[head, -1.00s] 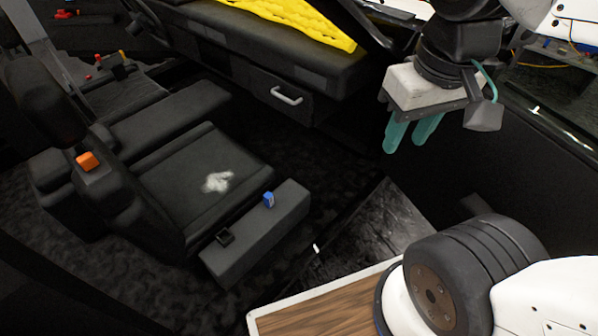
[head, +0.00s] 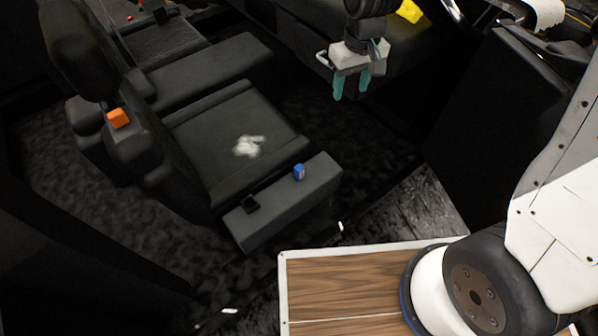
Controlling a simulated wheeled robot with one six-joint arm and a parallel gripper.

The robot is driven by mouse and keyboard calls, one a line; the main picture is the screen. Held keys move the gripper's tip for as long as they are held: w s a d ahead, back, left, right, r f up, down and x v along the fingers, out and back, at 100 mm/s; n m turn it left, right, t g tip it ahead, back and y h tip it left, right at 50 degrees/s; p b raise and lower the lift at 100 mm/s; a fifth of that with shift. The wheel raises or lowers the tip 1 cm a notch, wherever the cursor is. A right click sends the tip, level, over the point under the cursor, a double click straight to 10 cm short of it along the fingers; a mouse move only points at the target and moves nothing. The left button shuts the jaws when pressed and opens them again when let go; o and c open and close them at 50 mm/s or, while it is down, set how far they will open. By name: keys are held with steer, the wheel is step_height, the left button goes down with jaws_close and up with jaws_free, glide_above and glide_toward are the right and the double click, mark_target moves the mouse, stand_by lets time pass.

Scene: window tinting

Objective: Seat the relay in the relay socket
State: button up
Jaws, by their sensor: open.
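The relay is a small blue block (head: 299,172) standing on the dark grey box beside the seat. The relay socket looks to be the small black square piece (head: 250,204) on the same box, toward its near left end. The relay is apart from it, to its upper right. My gripper (head: 351,87) has two teal fingers pointing down, open with nothing between them. It hangs above and to the right of the relay in the picture, well apart from it.
The grey box (head: 285,212) runs along the near side of the black seat (head: 225,125). A white crumpled patch (head: 249,146) lies on the seat. An orange block (head: 117,118) sits at the left. A drawer handle (head: 323,59) is beside my gripper. A wood-topped board (head: 350,285) fills the front.

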steer(key=w+a+f+n, duration=0.15)
steer(key=a+f, duration=0.25)
steer(key=f, duration=0.5)
steer(key=w+a+f, duration=0.2)
steer(key=a+f, duration=0.2)
steer(key=f, duration=0.5)
steer(key=n, duration=0.2)
glide_above(299, 168)
steer(key=shift+m+g, duration=0.25)
steer(key=shift+g, duration=0.05)
steer(key=f, duration=0.8)
steer(key=w+f, duration=0.1)
steer(key=f, duration=0.3)
steer(key=shift+d+f, duration=0.2)
steer(key=shift+f, duration=0.05)
steer(key=f, duration=0.7)
steer(key=shift+s+a+f, duration=0.15)
steer(key=shift+s+f, duration=0.25)
steer(key=shift+c, duration=0.3)
steer(key=c, duration=1)
